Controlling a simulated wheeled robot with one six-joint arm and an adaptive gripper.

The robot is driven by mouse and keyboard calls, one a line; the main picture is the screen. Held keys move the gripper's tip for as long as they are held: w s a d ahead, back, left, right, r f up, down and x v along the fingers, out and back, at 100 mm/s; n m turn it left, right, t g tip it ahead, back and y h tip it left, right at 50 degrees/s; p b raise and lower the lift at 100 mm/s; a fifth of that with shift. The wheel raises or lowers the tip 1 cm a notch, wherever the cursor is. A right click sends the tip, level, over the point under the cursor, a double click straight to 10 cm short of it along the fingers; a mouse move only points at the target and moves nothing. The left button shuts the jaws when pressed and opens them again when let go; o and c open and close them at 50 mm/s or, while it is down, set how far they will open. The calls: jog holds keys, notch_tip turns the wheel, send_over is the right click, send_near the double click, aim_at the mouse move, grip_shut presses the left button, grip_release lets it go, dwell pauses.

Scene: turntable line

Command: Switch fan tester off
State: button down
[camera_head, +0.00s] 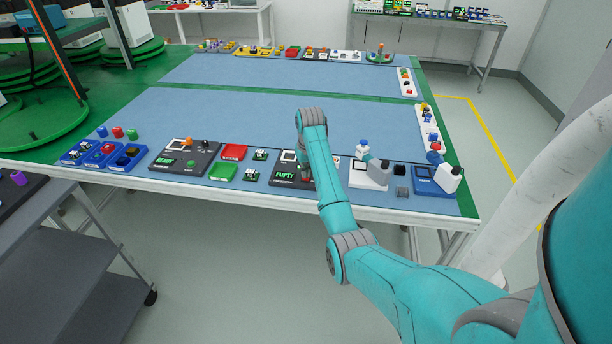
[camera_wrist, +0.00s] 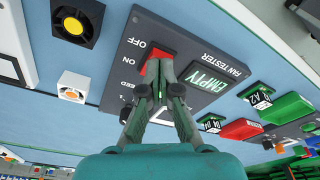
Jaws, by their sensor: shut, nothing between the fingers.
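The fan tester is a dark grey box that fills the middle of the wrist view (camera_wrist: 190,40). In the head view it (camera_head: 283,181) stands near the front table edge, partly behind my arm. Its green display (camera_wrist: 207,79) reads EMPTY. Its red rocker switch (camera_wrist: 150,58) sits beside the white words OFF and ON, with SPEED printed further along. My gripper (camera_wrist: 159,67) is shut and empty, its fingertips over the red switch and partly hiding it. I cannot tell whether they touch it or which way the switch is tipped. In the head view my arm hides the gripper.
A black fan with a yellow hub (camera_wrist: 77,22) lies beside the tester. A red tray (camera_head: 234,152), a green tray (camera_head: 222,172) and small boards lie to its left, then another dark tester (camera_head: 170,163). A white device (camera_head: 369,176) stands to the right. The blue mat behind is clear.

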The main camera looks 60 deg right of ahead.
jog(key=shift+f, duration=0.3)
jog(key=shift+r, duration=3.55)
